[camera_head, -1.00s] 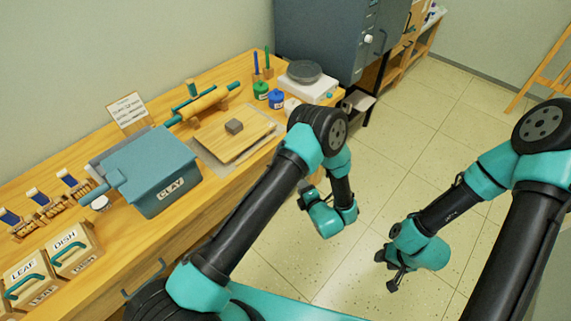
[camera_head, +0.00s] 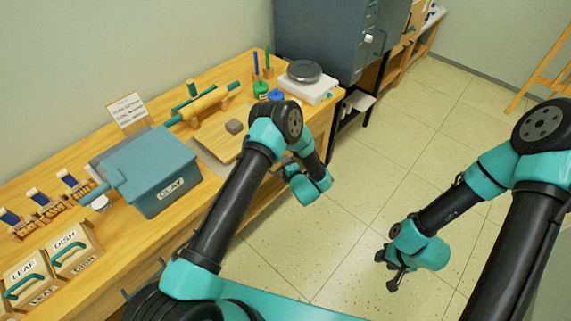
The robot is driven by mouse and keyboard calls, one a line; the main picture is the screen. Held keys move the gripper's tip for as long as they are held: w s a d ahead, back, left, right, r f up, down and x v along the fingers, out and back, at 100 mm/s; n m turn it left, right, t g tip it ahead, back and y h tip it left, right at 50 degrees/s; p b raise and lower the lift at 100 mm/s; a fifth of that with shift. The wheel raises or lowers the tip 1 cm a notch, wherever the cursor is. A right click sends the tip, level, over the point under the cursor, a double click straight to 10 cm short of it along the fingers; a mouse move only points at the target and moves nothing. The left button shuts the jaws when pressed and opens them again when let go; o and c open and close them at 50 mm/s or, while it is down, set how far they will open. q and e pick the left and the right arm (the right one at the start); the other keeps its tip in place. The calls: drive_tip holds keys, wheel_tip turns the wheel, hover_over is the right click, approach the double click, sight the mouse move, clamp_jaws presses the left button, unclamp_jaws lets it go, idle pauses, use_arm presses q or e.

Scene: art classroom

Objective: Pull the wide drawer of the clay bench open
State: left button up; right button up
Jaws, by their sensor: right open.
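The clay bench (camera_head: 215,192) is a long wooden bench along the wall at the left. On its front, below the boxes, a dark teal bar handle (camera_head: 160,267) shows beside my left arm, which covers part of it. The outline of the wide drawer is hard to make out, and I see no gap of an open drawer. My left gripper (camera_head: 283,169) is by the bench's front edge, well right of that handle, mostly hidden behind my own arm; its jaws are not clear. My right gripper (camera_head: 386,270) is open and empty above the floor, away from the bench.
On the bench stand a blue-grey CLAY box (camera_head: 152,172), LEAF (camera_head: 27,280) and DISH (camera_head: 75,248) boxes, a rolling pin (camera_head: 200,104), a board (camera_head: 215,143) and a scale (camera_head: 308,86). A grey cabinet (camera_head: 320,35) is behind. The tiled floor (camera_head: 350,240) is clear.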

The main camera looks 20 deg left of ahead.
use_arm(q)
drive_tip(key=shift+w+a, duration=0.1)
drive_tip(key=shift+w, duration=0.05)
clamp_jaws()
idle(0.5)
